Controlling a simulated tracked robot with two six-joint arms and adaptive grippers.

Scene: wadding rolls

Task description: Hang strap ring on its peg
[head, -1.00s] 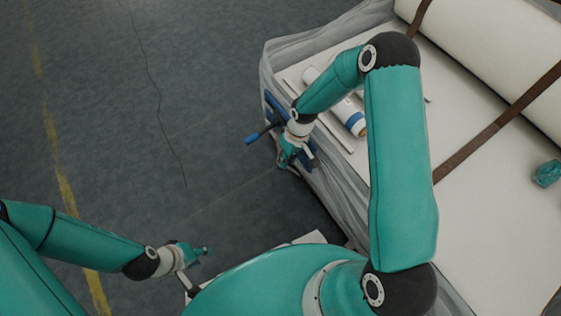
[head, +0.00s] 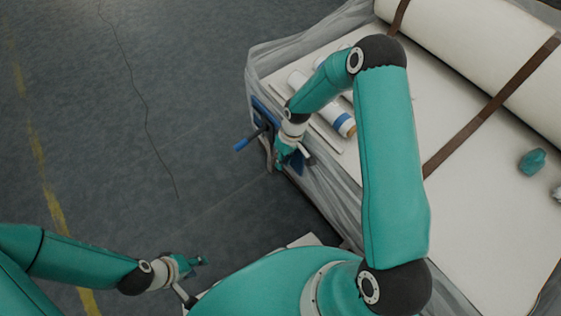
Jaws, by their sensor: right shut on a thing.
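My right gripper (head: 282,158) is at the side of the wrapped bench, in front of a blue panel (head: 262,112). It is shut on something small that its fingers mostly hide. I cannot make out the strap ring clearly. A dark peg with a blue end (head: 242,144) sticks out to the left of the panel, left of the gripper. A short grey stub (head: 307,155) shows just right of the gripper. My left gripper (head: 196,262) hangs low over the floor at the lower left, away from the panel; its jaws are too small to read.
The white-topped bench (head: 470,215) is wrapped in translucent film. On it lie a large white roll (head: 490,50) with brown straps (head: 480,120), a small roll with a blue band (head: 340,122) and a teal lump (head: 532,161). The floor (head: 80,120) at left is clear.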

